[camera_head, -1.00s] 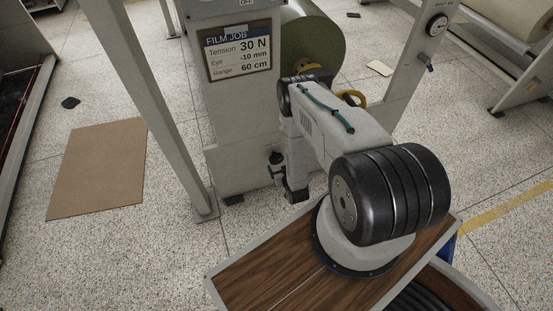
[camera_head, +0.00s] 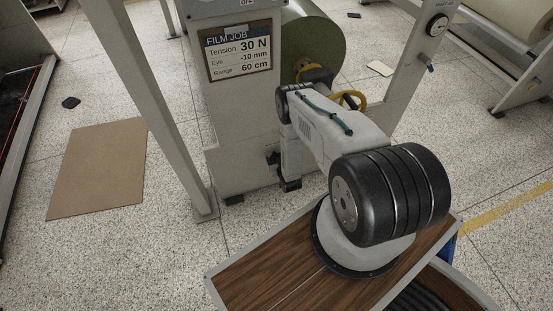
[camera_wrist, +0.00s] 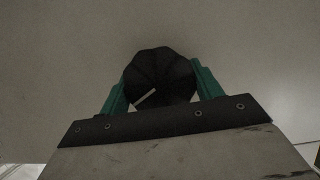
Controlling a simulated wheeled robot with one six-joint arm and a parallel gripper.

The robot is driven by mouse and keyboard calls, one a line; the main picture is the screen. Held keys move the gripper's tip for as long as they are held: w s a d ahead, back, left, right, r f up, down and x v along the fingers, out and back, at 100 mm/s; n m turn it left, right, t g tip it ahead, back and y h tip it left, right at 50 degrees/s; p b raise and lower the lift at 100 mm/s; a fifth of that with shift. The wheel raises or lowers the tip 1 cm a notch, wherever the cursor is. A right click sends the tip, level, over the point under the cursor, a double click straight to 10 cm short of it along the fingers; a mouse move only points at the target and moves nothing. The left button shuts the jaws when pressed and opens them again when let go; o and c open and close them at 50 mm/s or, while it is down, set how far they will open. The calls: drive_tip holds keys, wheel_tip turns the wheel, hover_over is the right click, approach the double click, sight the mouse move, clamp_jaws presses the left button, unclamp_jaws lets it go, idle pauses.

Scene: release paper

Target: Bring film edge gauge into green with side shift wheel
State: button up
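In the wrist view a dark, fluted round knob (camera_wrist: 160,70) with a white pointer mark sits on a pale panel. The green fingers of my gripper (camera_wrist: 160,84) stand on either side of it, spread about the knob's width. I cannot tell whether they press on it. In the head view my gripper (camera_head: 273,160) is small, dark and low beside the grey machine column (camera_head: 235,140). A yellow handwheel (camera_head: 362,102) shows behind my arm; which control is the side shift wheel is unclear. No film edge gauge can be made out.
A job sign (camera_head: 238,53) on the column reads tension 30 N, eye -10 mm, range 60 cm. A green roll (camera_head: 325,40) is behind my arm. A round dial (camera_head: 437,25) is on the right post. A brown sheet (camera_head: 97,168) lies on the open floor at left.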

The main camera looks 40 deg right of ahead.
drive_tip(key=shift+c, duration=0.9)
drive_tip(key=m+y, duration=0.2)
drive_tip(key=m, duration=0.1)
drive_tip(key=shift+d+t, duration=0.1)
drive_tip(key=shift+t, duration=0.3)
drive_tip(key=m+t+y, duration=0.1)
drive_tip(key=m, duration=0.1)
drive_tip(key=m+y, duration=0.1)
drive_tip(key=m, duration=0.2)
drive_tip(key=shift+t+y, duration=0.4)
drive_tip(key=o, duration=1)
